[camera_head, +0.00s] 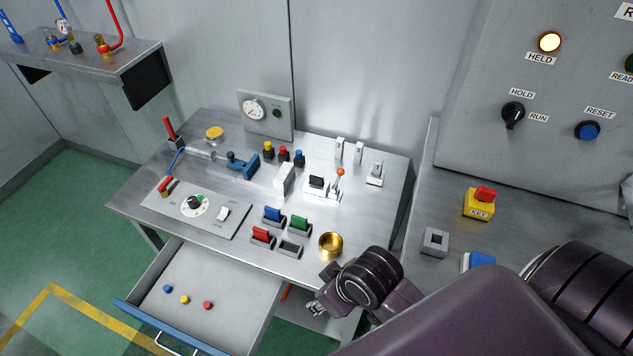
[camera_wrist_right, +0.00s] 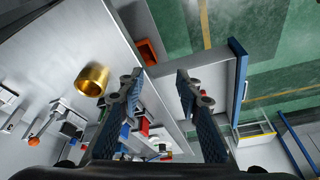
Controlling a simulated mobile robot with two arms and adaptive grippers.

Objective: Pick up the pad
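No thing in view is plainly marked as the pad. A blue-topped block (camera_head: 478,262) lies on the right-hand bench, partly hidden by my arm; I cannot tell whether it is the pad. Red (camera_head: 262,235), blue (camera_head: 273,214) and green (camera_head: 299,223) pieces sit in grey holders on the metal table. My right gripper (camera_head: 318,302) is at the table's front edge, near the brass cup (camera_head: 331,245). In the right wrist view my right gripper (camera_wrist_right: 158,80) is open, with nothing between its fingers. The brass cup also shows there (camera_wrist_right: 93,80). My left gripper is not in view.
An open drawer (camera_head: 222,290) with small blue, yellow and red buttons juts out below the table. Levers, a gauge box (camera_head: 266,115) and a dial panel (camera_head: 196,208) crowd the table. A yellow key box (camera_head: 479,206) and a grey square socket (camera_head: 434,242) stand on the right bench.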

